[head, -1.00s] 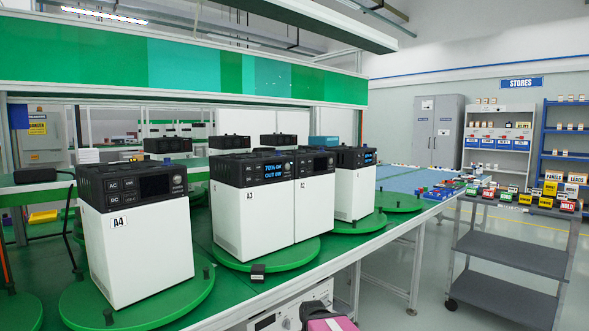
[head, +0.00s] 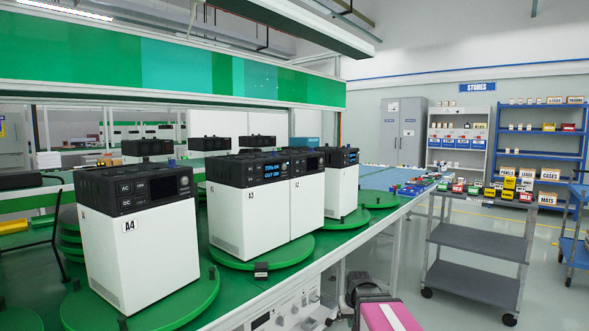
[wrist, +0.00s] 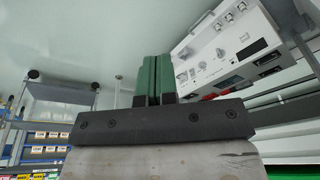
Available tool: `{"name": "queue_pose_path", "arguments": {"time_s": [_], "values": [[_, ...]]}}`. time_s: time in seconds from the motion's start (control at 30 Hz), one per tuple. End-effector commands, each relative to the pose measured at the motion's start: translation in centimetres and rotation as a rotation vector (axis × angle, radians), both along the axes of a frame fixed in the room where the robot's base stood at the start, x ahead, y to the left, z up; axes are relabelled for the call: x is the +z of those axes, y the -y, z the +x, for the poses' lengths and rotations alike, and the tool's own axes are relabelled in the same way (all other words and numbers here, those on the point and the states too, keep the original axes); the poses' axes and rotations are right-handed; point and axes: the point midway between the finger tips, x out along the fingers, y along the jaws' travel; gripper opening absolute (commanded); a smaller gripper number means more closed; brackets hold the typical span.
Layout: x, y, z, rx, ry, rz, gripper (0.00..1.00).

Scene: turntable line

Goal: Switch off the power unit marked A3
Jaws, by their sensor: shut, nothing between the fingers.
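The power unit marked A3 (head: 237,218) is a white box with a black top, standing on a green turntable (head: 262,257) in the middle of the head view. Its lit display (head: 277,170) shows blue text that seems to read OUT ON on the lower line. A similar white unit (head: 307,208) stands against its right side. In the wrist view my gripper (wrist: 152,60) has its two green fingers together, with nothing between them. It points at open space and a white panel, away from A3. The fingertips do not show in the head view.
The unit marked A4 (head: 140,250) stands on its own turntable at the left. A small black block (head: 261,270) sits at the front rim of A3's turntable. A white panel with knobs and sockets (wrist: 225,55) is beside my gripper. A grey cart (head: 474,249) stands right.

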Motion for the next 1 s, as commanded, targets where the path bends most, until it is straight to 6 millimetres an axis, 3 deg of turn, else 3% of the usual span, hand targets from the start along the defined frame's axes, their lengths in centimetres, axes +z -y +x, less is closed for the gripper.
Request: {"name": "queue_pose_path", "arguments": {"time_s": [0.1, 0.5, 1.0], "values": [[2.9, -1.1, 3.0, 0.020, 0.057, 0.010, 0.00], [13.8, -5.0, 10.5, 0.093, 0.244, 0.042, 0.00], [30.0, -10.3, 16.9, 0.184, 0.478, 0.085, 0.00]]}}
